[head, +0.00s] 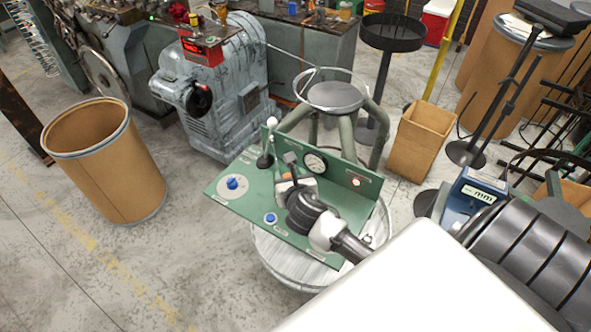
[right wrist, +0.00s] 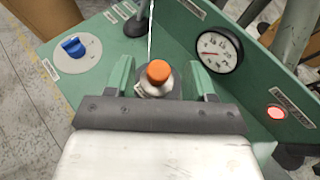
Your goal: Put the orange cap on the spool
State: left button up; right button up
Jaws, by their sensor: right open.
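The orange cap (right wrist: 158,72) sits on top of a short pale metallic cylinder (right wrist: 152,88) with a dark round base, on the green panel. I cannot tell whether this cylinder is the spool, and no other spool is clear. My right gripper (right wrist: 160,80) is open, its two green fingers on either side of the cap and cylinder, with gaps showing. In the head view the right gripper (head: 288,178) is over the middle of the green panel, and its wrist partly hides what is there. My left gripper is in neither view.
The green panel (head: 235,205) has blue knobs (head: 232,183), a black-based lever (head: 266,160), a round gauge (head: 315,163) and a lit red lamp (head: 356,182) on its upright back. A stool (head: 335,96) stands behind. A brown drum (head: 115,175) stands left, with clear floor between.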

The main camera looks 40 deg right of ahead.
jog(key=v, duration=0.7)
jog(key=shift+s, duration=0.3)
jog(key=shift+a+r, duration=0.1)
jog(key=shift+r, duration=0.05)
dwell(0.6)
